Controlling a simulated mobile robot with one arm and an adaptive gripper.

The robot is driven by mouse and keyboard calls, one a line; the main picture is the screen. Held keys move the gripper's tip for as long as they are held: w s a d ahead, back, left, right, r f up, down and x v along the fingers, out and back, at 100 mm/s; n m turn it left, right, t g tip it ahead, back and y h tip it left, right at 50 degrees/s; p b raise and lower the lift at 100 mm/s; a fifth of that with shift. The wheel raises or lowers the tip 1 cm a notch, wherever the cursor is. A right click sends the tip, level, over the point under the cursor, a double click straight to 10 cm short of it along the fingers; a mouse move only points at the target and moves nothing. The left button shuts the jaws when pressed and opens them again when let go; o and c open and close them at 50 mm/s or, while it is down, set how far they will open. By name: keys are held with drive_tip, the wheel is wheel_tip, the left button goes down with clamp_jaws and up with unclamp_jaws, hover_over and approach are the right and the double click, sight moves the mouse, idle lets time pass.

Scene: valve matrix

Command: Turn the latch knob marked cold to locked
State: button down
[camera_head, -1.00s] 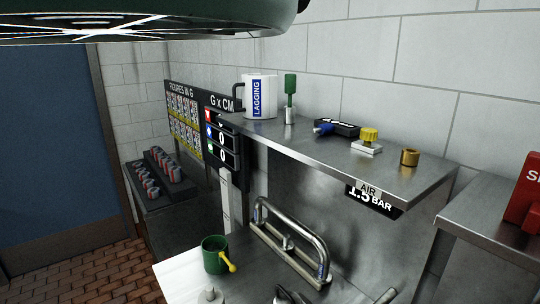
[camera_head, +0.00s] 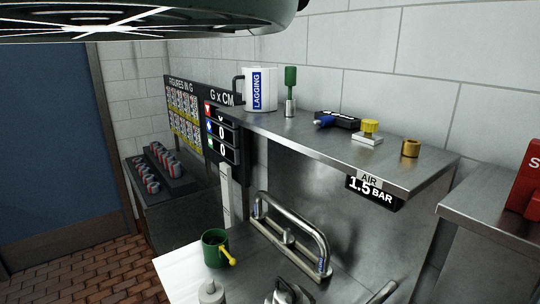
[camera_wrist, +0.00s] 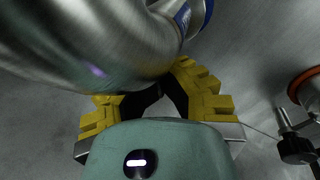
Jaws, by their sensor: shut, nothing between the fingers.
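No knob marked cold can be read in either view. In the head view, a grey metal fitting with a dark top (camera_head: 287,292) is cut off by the bottom edge; I cannot tell if it is a latch knob. In the wrist view, my gripper (camera_wrist: 152,98) has yellow ridged finger pads and is shut and empty. A thick shiny metal tube (camera_wrist: 95,45) with a blue label crosses close above it and hides part of the fingers. A black knob on a metal stem (camera_wrist: 296,148) is at the right, apart from the gripper. My gripper does not show in the head view.
A bent metal rail (camera_head: 295,228) stands on the bench beside a green cup-like part (camera_head: 212,249) with a yellow handle. A steel shelf (camera_head: 330,150) above carries a white LAGGING mug (camera_head: 262,88) and small fittings. An orange-rimmed round part (camera_wrist: 305,82) is at the wrist view's right.

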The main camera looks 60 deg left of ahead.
drive_tip(key=shift+w+a+f+y+b, duration=0.2)
drive_tip(key=shift+w+a, duration=0.25)
drive_tip(key=shift+a, duration=0.15)
drive_tip(key=shift+w+a+f+y+b, duration=0.1)
drive_tip(key=shift+w+a+f, duration=0.1)
drive_tip(key=shift+w+a, duration=0.3)
drive_tip(key=shift+s+a+r, duration=0.1)
drive_tip(key=shift+s+a, duration=0.15)
drive_tip(key=shift+s, duration=0.05)
drive_tip(key=shift+p, duration=0.3)
drive_tip(key=shift+w+a+r, duration=0.15)
drive_tip(key=shift+a+r, duration=0.1)
drive_tip(key=shift+r, duration=0.1)
drive_tip(key=r+p, duration=0.1)
drive_tip(key=r, duration=0.1)
drive_tip(key=r+p, duration=0.1)
drive_tip(key=r, duration=0.1)
drive_tip(key=r+p, duration=0.1)
drive_tip(key=p, duration=0.1)
drive_tip(key=shift+s+d+r, duration=0.2)
drive_tip(key=shift+s+r, duration=0.05)
drive_tip(key=shift+r, duration=0.15)
drive_tip(key=c, duration=1.7)
unclamp_jaws()
